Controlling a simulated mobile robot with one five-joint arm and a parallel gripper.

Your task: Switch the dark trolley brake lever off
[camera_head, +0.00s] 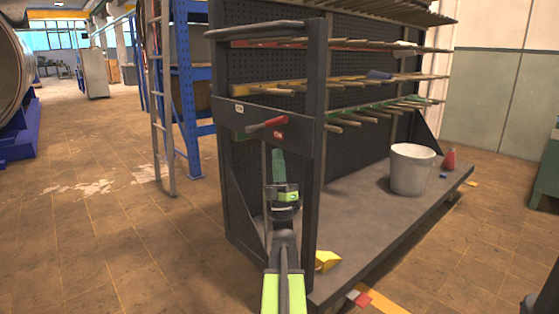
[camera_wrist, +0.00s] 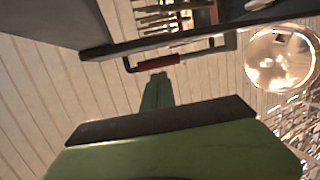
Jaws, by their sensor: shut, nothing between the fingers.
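The dark trolley (camera_head: 262,60) stands ahead of me, with a dark crossplate on its near end. The brake lever (camera_head: 275,123) is on this plate; it has a red grip at its right end and a dark rod on the left, and lies slightly tilted. A white label (camera_head: 239,108) is up and left of it, and a red label (camera_head: 278,134) is just below the grip. In the wrist view the lever's red grip (camera_wrist: 157,62) shows just beyond my fingertips. My gripper (camera_head: 278,154) is shut and empty below the lever, seemingly apart from it.
The trolley's base shelf carries a white bucket (camera_head: 411,168), a red bottle (camera_head: 449,159) and a yellow piece (camera_head: 327,260). Rods lie on its racks. A ladder (camera_head: 160,100) and blue shelving (camera_head: 187,90) stand to the left. The tiled floor at left is clear.

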